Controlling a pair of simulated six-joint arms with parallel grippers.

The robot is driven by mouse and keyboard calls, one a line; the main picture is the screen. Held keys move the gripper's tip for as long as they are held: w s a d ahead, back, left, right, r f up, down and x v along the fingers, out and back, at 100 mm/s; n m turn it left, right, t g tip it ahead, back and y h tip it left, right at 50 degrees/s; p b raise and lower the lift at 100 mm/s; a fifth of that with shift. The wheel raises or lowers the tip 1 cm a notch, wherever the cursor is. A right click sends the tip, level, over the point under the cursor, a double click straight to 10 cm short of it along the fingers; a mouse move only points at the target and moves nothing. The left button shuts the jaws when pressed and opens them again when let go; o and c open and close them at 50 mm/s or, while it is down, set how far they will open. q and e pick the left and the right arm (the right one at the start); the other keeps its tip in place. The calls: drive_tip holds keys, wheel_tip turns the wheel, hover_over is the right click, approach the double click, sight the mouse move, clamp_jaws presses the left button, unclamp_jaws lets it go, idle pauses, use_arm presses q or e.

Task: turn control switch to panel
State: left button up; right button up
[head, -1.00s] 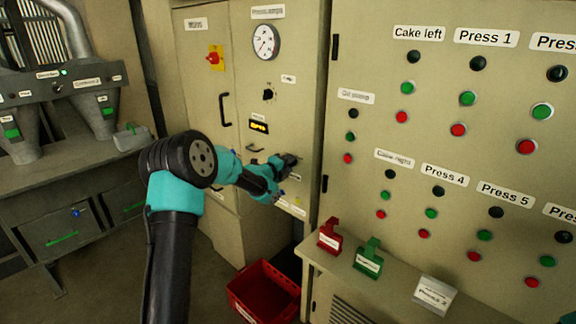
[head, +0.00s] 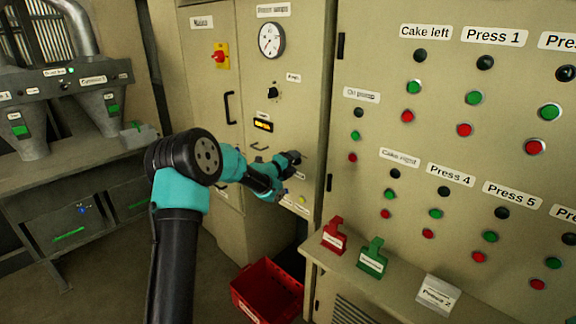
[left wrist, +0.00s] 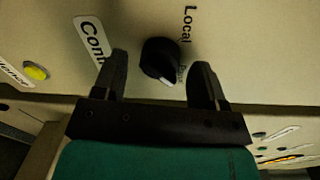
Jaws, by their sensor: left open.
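The control switch (left wrist: 160,60) is a round black knob with a white pointer mark in the left wrist view. The mark lies on the knob's lower edge, toward the lower right. A "Local" label (left wrist: 188,24) is beside it, and a partly hidden label (left wrist: 181,73) sits lower down near the right finger. A "Cont..." sign (left wrist: 90,45) is to its left. My left gripper (left wrist: 160,82) is open, with one finger on each side of the knob; contact cannot be told. In the head view my left gripper (head: 290,174) is at the cabinet's lower front and hides the switch. My right gripper is not in view.
A yellow button (left wrist: 36,71) is left of the switch. A red bin (head: 266,292) stands below.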

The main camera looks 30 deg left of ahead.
use_arm(q)
drive_tip(key=v, duration=1.7)
drive_tip(key=shift+s, duration=0.2)
drive_tip(key=shift+r, duration=0.1)
drive_tip(key=s+d+f+n+g, duration=0.3)
drive_tip(key=d+f+n, duration=0.2)
drive_tip(key=f, duration=0.4)
drive_tip(key=s+d+f+n+g, duration=0.2)
drive_tip(key=d+f+n, duration=0.2)
drive_tip(key=f, duration=0.5)
drive_tip(key=s+d+f+n+g, duration=0.3)
drive_tip(key=d+f+n, duration=0.2)
drive_tip(key=f, duration=0.3)
drive_tip(key=s+d+f+n+g, duration=0.4)
drive_tip(key=s+d+f+n, duration=0.1)
drive_tip(key=s, duration=0.5)
drive_tip(key=s+d+f+n+g, duration=0.3)
drive_tip(key=s+d+f+n, duration=0.2)
drive_tip(key=s+f, duration=0.3)
drive_tip(key=shift+s+d+n+g+y, duration=0.35)
drive_tip(key=shift+s+n, duration=0.25)
drive_tip(key=shift+s, duration=0.4)
